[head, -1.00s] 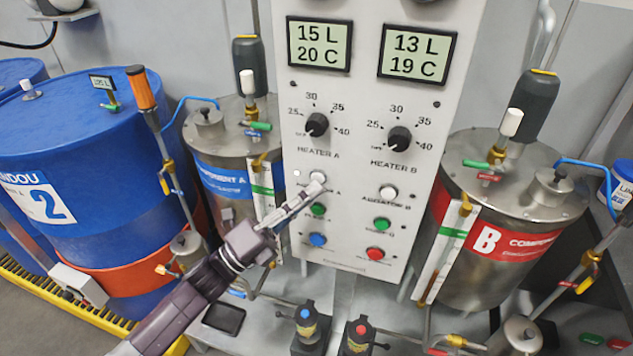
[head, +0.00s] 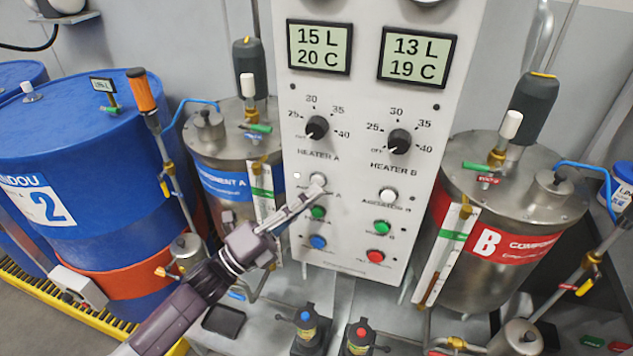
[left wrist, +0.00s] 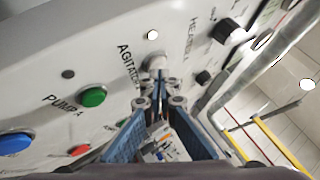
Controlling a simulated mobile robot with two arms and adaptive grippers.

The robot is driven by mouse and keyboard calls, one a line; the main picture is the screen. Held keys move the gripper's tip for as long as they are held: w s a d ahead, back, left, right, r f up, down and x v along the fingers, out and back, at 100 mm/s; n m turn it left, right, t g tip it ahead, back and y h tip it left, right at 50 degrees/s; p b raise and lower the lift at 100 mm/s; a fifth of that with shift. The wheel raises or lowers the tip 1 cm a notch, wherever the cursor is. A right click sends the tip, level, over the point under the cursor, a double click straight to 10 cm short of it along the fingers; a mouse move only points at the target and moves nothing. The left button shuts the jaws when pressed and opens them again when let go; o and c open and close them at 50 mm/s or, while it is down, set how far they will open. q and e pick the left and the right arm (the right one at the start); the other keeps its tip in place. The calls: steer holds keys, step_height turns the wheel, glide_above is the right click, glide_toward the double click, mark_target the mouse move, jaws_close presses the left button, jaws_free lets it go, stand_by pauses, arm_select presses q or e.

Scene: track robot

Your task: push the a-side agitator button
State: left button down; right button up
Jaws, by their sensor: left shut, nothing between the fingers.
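The white agitator A button (head: 318,180) is on the pale control panel (head: 345,225), below the heater A knob. It also shows in the left wrist view (left wrist: 155,63), just beyond my fingertips. My left gripper (head: 317,190) is shut and empty, its tips at the button's lower edge. In the left wrist view the closed fingertips (left wrist: 160,82) overlap the button, so I cannot tell whether they touch or press it. A small white light (head: 297,175) beside the button looks lit. My right gripper is not in view.
The green pump A button (head: 318,212) and blue button (head: 317,242) sit close below. The white agitator B button (head: 388,195) is to the right. Tank A (head: 215,150) and a blue drum (head: 75,160) stand left; tank B (head: 500,205) stands right.

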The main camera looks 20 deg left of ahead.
arm_select(q)
steer(key=shift+w, duration=0.15)
steer(key=shift+w+b, duration=0.3)
steer(key=shift+s, duration=0.3)
stand_by(0.7)
steer(key=s+p, duration=0.1)
steer(key=s, duration=0.5)
steer(key=c, duration=2.7)
jaws_free()
steer(key=shift+a, duration=0.1)
steer(key=shift+c, duration=0.2)
